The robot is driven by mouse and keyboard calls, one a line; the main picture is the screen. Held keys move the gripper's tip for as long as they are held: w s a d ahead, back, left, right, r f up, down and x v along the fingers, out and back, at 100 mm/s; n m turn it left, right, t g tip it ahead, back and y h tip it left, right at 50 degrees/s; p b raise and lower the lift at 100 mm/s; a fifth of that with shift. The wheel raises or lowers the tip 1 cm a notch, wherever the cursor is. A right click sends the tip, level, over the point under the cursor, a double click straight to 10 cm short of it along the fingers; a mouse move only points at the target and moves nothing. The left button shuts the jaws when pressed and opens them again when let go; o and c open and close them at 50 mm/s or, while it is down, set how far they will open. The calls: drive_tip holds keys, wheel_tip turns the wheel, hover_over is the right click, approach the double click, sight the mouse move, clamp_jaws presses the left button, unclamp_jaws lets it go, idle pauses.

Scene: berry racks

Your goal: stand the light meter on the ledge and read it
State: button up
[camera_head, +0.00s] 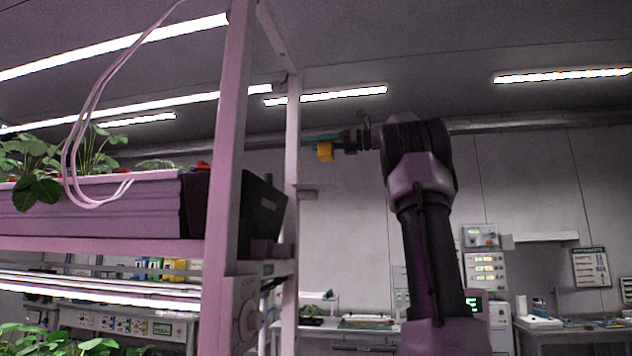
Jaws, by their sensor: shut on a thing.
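My gripper (330,139) is at the end of my raised arm, left of the dark wrist and close to the rack's far post. It is shut on a small yellow thing (325,152), which looks like the light meter and hangs just below the fingers. Its face and any reading are too small to make out. A small flat ledge (308,192) juts from the far post, lower and slightly left of the yellow thing. A clear gap shows between them.
The white rack post (230,150) stands in front at left. A long planter (100,208) with berry plants and looping white tubes lies on the rack. A dark box (262,213) sits between the posts. Benches with instruments (485,268) stand along the back wall.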

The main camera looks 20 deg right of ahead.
wheel_tip(320, 180, down, 8)
drive_tip(key=shift+f, duration=0.15)
idle(0.3)
drive_tip(key=o, duration=1.5)
drive_tip(key=shift+f, duration=0.15)
drive_tip(key=shift+c, duration=0.2)
drive_tip(key=shift+s+d, duration=0.1)
drive_tip(key=shift+d, duration=0.05)
drive_tip(key=v, duration=1.1)
drive_tip(key=shift+s+d+r, duration=0.2)
drive_tip(key=shift+s, duration=0.05)
drive_tip(key=shift+d, duration=0.1)
